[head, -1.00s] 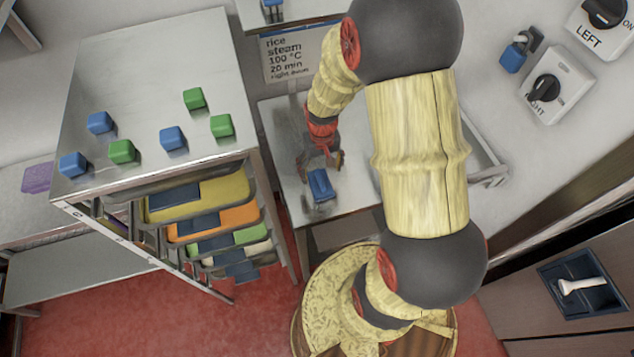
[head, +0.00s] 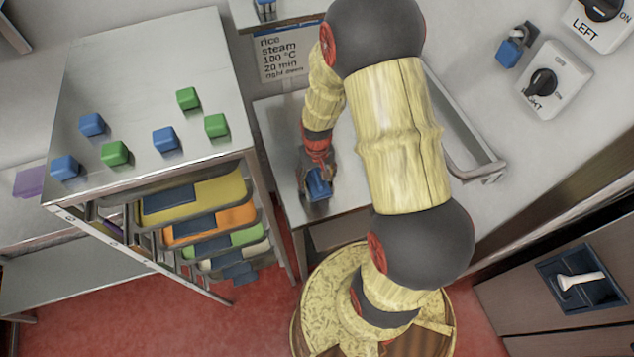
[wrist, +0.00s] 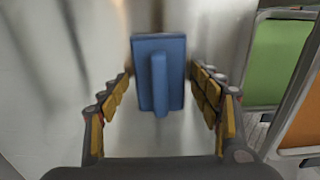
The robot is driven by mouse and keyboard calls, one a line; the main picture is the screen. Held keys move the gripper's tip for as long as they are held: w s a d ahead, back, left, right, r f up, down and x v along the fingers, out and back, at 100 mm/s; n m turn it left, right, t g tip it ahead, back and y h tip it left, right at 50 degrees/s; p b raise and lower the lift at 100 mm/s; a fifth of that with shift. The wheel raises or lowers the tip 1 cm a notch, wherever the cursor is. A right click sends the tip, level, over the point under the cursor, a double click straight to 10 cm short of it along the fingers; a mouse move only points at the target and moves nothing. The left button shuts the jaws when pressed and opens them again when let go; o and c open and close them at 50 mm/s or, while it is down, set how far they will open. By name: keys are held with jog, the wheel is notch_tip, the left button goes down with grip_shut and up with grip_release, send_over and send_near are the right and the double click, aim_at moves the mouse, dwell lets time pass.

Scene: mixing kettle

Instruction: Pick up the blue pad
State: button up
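The blue pad (head: 318,185) lies on the metal table (head: 285,150) in the middle of the head view. In the wrist view the blue pad (wrist: 158,75) is a flat block with a raised ridge along its middle. My gripper (head: 319,172) is at the pad, coming from above and behind it. In the wrist view my gripper (wrist: 162,92) is open, with one yellow-padded finger on each side of the pad. Gaps show between the fingers and the pad.
A steel rack (head: 150,60) at the left has several blue and green blocks on top and coloured trays below. A metal rail (head: 470,150) stands right of the table. A wall sign (head: 283,58) is behind. In the wrist view, a green tray (wrist: 275,60) is at the right.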

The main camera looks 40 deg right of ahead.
jog(key=c, duration=1)
jog(key=shift+r, duration=0.15)
jog(key=shift+r, duration=0.65)
jog(key=s+a+r, duration=0.1)
jog(key=s+r, duration=0.2)
jog(key=s, duration=0.1)
jog(key=s+a+r+p, duration=0.1)
jog(key=s+r, duration=0.3)
jog(key=s, duration=0.1)
jog(key=s+a+r+p, duration=0.1)
jog(key=s+a+r, duration=0.1)
jog(key=s+r, duration=0.2)
jog(key=shift+s+r, duration=0.2)
jog(key=shift+s, duration=0.05)
